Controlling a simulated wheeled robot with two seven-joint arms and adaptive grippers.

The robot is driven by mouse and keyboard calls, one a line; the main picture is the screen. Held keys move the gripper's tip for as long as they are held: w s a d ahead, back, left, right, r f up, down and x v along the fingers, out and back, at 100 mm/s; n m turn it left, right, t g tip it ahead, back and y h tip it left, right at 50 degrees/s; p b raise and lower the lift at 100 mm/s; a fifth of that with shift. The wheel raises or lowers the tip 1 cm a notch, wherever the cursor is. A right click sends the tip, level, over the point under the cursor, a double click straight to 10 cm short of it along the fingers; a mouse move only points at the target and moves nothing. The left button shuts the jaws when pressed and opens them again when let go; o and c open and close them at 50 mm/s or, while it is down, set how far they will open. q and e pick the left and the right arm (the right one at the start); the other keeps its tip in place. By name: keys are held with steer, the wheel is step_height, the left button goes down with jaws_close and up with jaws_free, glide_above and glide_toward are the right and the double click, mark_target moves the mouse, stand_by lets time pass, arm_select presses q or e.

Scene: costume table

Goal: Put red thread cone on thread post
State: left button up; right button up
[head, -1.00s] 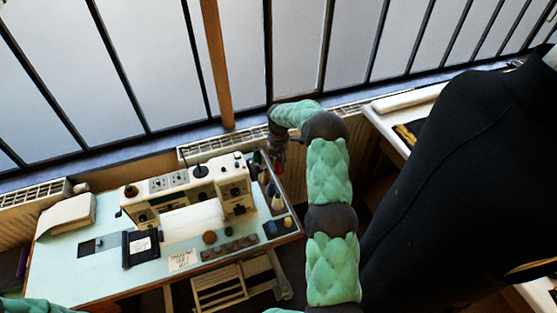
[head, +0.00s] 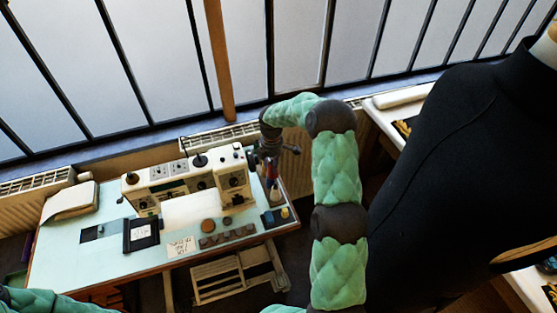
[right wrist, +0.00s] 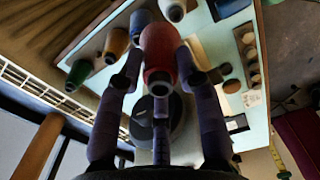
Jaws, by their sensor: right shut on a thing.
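The red thread cone (right wrist: 158,50) is in my right gripper (right wrist: 160,80) in the right wrist view, with fingers on both sides of it. The narrow end of the cone points toward the camera. In the head view my right gripper (head: 268,160) is above the right end of the sewing table, beside the machine, and largely hides the cone. The thread post (head: 199,158) appears to be the dark upright with a round base on top of the machine, left of the gripper. My left gripper is out of view; only green sleeve shows at lower left.
The white sewing machine (head: 170,182) stands on the pale blue table (head: 70,262). Blue (right wrist: 140,22), orange (right wrist: 117,42) and green (right wrist: 77,74) cones stand near the table edge in the wrist view. A black dress form (head: 440,190) fills the right side.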

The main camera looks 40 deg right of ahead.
steer(key=s+a+r+m, duration=0.2)
steer(key=a+m, duration=0.2)
steer(key=a, duration=0.4)
steer(key=s+a+r+m, duration=0.2)
steer(key=a+m, duration=0.3)
steer(key=a, duration=0.3)
steer(key=s+a+r+m, duration=0.2)
steer(key=a+r+m, duration=0.2)
steer(key=a, duration=0.4)
steer(key=shift+r+m, duration=0.25)
steer(key=shift+m, duration=0.35)
steer(key=shift+d, duration=0.1)
